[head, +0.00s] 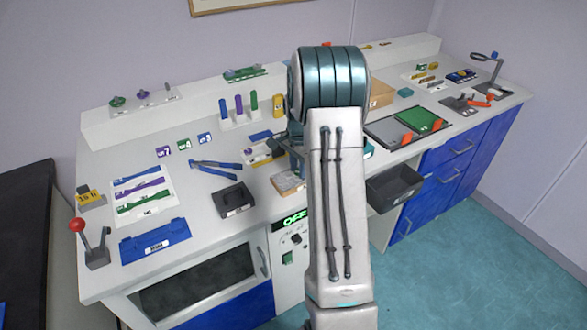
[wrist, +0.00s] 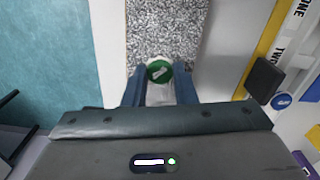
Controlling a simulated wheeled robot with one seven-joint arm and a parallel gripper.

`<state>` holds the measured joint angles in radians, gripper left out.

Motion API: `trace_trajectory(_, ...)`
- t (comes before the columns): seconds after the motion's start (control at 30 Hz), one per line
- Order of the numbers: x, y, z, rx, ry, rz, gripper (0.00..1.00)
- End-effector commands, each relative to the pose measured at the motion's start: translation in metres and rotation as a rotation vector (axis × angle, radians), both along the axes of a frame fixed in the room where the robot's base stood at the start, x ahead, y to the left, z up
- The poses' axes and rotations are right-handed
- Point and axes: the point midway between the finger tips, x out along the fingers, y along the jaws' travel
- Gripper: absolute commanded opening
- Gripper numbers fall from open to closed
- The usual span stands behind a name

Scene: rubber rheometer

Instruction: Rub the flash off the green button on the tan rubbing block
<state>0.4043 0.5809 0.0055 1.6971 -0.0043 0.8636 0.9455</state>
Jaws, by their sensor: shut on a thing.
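The green button (wrist: 160,71) is held between the two blue fingers of my gripper (wrist: 160,82) in the wrist view. A pale mark shows on its face. The rubbing block (wrist: 165,28) has a speckled grey top and lies just beyond and under the button; I cannot tell if they touch. In the head view the tan block (head: 288,183) sits near the bench's front edge, partly behind my arm. My arm hides the button and most of the gripper there. Any flash on the button's rim is too small to make out.
Blue-handled pliers (head: 215,167) and a black box (head: 234,200) lie left of the block. A dark open bin (head: 394,188) hangs at the bench front to the right. The wrist view shows a yellow-edged board (wrist: 263,50) at right.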

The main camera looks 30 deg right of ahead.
Motion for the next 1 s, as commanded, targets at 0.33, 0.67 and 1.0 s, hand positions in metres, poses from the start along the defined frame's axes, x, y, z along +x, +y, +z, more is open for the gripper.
trace_trajectory(0.33, 0.0, -0.023, -0.003, 0.0, 0.001, -0.002, 0.07)
trace_trajectory(0.67, -0.001, -0.048, -0.002, -0.001, 0.004, -0.006, 0.07)
trace_trajectory(1.0, 0.001, -0.053, -0.001, 0.0, 0.002, 0.001, 0.07)
